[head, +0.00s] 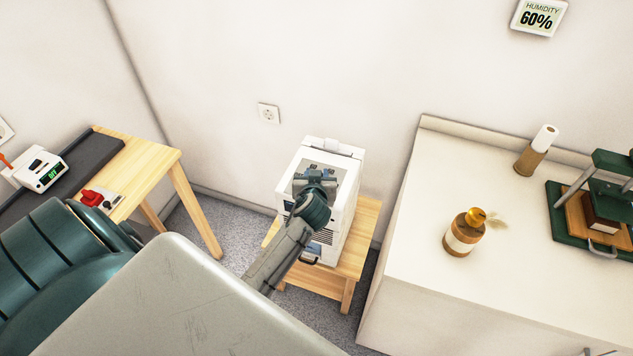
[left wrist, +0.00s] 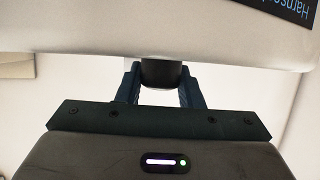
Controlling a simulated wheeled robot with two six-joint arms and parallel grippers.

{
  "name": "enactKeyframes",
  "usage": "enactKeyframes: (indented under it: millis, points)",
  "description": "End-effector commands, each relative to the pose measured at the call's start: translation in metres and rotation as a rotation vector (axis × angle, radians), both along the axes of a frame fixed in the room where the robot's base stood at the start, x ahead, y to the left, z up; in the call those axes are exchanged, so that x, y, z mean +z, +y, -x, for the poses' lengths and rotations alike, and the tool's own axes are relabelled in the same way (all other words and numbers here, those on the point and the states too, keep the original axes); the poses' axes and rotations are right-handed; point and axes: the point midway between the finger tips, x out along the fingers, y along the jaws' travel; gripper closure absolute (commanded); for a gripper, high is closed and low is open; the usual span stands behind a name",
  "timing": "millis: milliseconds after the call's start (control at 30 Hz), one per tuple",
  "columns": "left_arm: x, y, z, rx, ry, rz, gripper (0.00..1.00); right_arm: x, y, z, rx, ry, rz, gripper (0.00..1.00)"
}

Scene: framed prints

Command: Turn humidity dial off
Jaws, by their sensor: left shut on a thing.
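A white box-shaped appliance (head: 347,205) stands on a small wooden stool against the wall. My left gripper (head: 316,177) is at the appliance's upper face and covers part of it, so the dial is hidden in the head view. In the left wrist view my left gripper (left wrist: 160,84) is shut on a dark round dial (left wrist: 160,71) that sticks out from the white body (left wrist: 75,28). The dial's pointer and markings cannot be seen. A wall display (head: 538,17) reads HUMIDITY 60%. My right gripper is not seen.
A wooden table (head: 150,160) with a red-knobbed device (head: 92,197) and a white device (head: 38,170) stands at left. A wall socket (head: 268,113) is behind.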

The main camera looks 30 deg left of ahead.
Motion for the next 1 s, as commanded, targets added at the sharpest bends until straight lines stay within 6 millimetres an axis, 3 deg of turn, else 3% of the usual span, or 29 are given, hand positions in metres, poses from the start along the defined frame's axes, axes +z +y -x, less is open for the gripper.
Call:
enactKeyframes:
  millis: [33,100,400,1000]
  points:
    - [-0.009,-0.002,-0.001,0.044,-0.005,0.005,0.89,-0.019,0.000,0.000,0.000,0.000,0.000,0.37]
    - [-0.008,-0.002,-0.001,0.108,-0.004,0.003,0.89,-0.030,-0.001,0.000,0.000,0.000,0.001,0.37]
    - [-0.006,-0.001,-0.001,0.340,-0.001,0.003,0.89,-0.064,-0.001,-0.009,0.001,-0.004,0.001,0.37]
    - [-0.001,0.000,0.000,0.509,0.003,0.000,0.89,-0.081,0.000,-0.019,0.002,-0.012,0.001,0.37]
